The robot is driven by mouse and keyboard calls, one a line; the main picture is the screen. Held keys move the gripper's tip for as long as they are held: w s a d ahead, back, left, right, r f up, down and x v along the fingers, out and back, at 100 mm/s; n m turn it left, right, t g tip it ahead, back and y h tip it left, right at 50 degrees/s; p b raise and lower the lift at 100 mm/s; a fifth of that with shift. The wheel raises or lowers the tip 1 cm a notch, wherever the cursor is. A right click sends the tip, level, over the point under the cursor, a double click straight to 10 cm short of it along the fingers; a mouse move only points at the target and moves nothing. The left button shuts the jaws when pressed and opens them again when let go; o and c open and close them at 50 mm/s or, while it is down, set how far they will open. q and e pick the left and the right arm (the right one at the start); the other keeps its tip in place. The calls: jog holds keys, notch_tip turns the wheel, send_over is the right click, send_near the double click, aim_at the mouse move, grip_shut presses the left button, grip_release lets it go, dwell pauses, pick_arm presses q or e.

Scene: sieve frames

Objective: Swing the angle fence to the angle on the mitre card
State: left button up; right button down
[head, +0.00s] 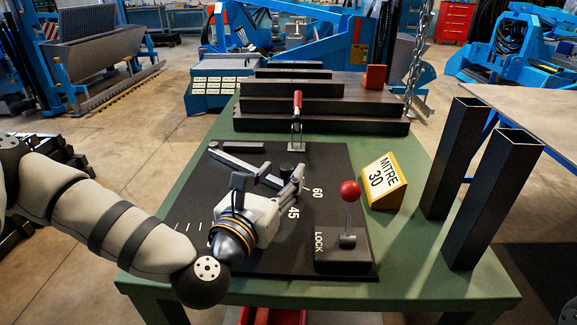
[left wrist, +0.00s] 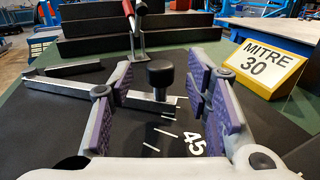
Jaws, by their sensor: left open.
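The angle fence (head: 238,172) is a grey metal bar lying on the black plate (head: 335,160); in the left wrist view the fence (left wrist: 90,90) has an upright black knob (left wrist: 160,74) near its right end. The knob's top (head: 292,170) shows beyond my gripper in the head view. The yellow mitre card (head: 384,180) reads MITRE 30 and stands right of the plate. Scale numbers 60 and 45 show; my gripper hides part of the scale. My left gripper (head: 270,180) is open, and the knob appears between its fingers (left wrist: 168,85), not visibly gripped. My right gripper is out of view.
A lock lever with a red ball (head: 349,190) stands on the plate's front right. A red-handled clamp (head: 297,105) is at the back, before stacked dark bars (head: 320,122). Two square tubes (head: 492,200) stand at the right. A short bar (head: 238,147) lies at the plate's back left.

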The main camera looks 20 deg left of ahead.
aim_at(284, 172)
pick_arm(q)
jog(key=shift+w+d, duration=0.15)
jog(key=shift+w, duration=1.7)
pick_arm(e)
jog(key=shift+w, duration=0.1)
